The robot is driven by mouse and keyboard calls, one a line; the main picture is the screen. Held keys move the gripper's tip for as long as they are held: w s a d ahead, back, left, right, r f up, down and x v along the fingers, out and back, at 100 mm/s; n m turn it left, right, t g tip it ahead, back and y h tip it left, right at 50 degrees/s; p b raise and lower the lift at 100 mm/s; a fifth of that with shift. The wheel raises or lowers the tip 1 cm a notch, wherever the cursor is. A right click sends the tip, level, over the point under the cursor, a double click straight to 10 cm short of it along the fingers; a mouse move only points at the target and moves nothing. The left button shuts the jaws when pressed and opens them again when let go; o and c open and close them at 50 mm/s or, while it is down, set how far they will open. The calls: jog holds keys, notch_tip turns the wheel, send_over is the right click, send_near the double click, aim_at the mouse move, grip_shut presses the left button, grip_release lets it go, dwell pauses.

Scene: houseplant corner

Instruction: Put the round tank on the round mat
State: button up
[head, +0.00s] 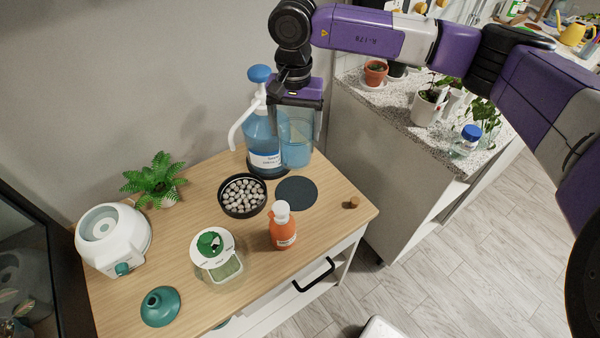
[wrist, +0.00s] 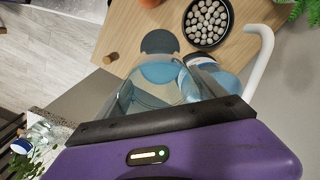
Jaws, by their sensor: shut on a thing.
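The round tank (head: 297,143) is a clear cylinder with blue liquid in its lower part. My gripper (head: 297,118) is shut on its upper part and holds it upright at the back of the wooden table. The tank also shows in the wrist view (wrist: 150,88), below the mat in the picture. The round mat (head: 296,192) is a flat dark disc, bare, in front of the tank in the head view; it also shows in the wrist view (wrist: 160,41), its lower edge hidden by the tank. I cannot tell the tank's exact height.
A blue pump bottle (head: 262,145) stands close to the tank's left. A black bowl of pebbles (head: 242,212) is left of the mat, an orange bottle (head: 283,230) in front. A cork (head: 352,203) lies right. The wooden table (head: 325,220) is clear between mat and cork.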

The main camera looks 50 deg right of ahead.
notch_tip(320, 180, down, 16)
jog(key=p, duration=0.2)
jog(key=shift+r, duration=0.25)
jog(key=shift+f, duration=0.15)
jog(key=o, duration=1.6)
notch_tip(320, 180, up, 12)
jog(key=shift+f+b, duration=0.2)
jog(key=shift+b, duration=0.55)
jog(key=shift+r, duration=0.35)
